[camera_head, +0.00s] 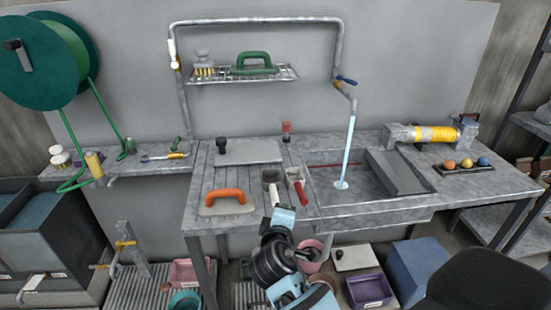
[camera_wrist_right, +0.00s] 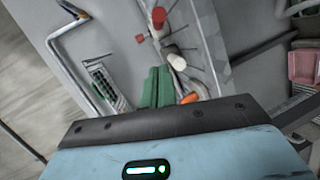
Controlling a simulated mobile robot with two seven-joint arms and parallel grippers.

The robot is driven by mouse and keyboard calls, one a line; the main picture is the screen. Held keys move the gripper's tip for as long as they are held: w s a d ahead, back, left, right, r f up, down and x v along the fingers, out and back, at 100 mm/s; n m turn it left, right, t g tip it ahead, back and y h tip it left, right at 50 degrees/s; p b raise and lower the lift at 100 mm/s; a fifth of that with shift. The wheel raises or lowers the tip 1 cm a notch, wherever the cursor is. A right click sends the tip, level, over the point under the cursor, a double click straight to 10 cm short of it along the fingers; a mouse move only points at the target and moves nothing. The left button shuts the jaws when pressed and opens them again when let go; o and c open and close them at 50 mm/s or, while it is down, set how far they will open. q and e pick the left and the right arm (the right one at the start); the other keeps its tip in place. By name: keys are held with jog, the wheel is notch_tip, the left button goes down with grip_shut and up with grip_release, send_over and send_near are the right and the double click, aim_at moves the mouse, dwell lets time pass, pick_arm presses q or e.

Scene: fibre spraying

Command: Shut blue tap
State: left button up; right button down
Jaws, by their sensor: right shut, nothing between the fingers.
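The blue tap (camera_head: 346,81) is on the bent pipe at the back wall, and its handle lies slanted. A pale stream of water (camera_head: 349,150) runs from the spout below it into the sink (camera_head: 325,187). In the right wrist view a small dark blue part, which looks like the tap (camera_wrist_right: 72,9), shows at the top left on the pipe. My right gripper (camera_head: 283,214) is shut and empty in front of the bench, low and to the left of the tap, well apart from it. My left gripper is not in view.
An orange-handled trowel (camera_head: 228,201) lies left of my gripper. A red-handled tool (camera_head: 297,185) stands by the sink's left edge. The wire shelf (camera_head: 243,74) hangs under the pipe. A yellow-coiled device (camera_head: 430,134) sits at the right. The space above the sink is open.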

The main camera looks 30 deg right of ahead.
jog(key=s+a+f+m+g+y, duration=0.1)
jog(key=s+a+f+y, duration=0.15)
jog(key=s+f, duration=0.5)
jog(key=s+a+f+y, duration=0.1)
jog(key=s+f+y, duration=0.4)
jog(key=f, duration=0.4)
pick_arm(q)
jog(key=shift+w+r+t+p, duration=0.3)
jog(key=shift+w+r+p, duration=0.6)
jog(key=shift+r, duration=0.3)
pick_arm(e)
jog(key=s+a+f+m+g+y, duration=0.1)
jog(key=s+a+f+m, duration=0.1)
jog(key=s, duration=0.9)
jog(key=s+a+f+m+g+y, duration=0.1)
jog(key=s+f, duration=0.4)
jog(key=s, duration=0.5)
jog(key=a+m+y, duration=0.1)
jog(key=m, duration=0.1)
jog(key=shift+s+a+m, duration=0.35)
jog(key=shift+s+m, duration=0.05)
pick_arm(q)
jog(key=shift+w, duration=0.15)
pick_arm(e)
jog(key=shift+f+y, duration=0.15)
jog(key=shift+y, duration=0.1)
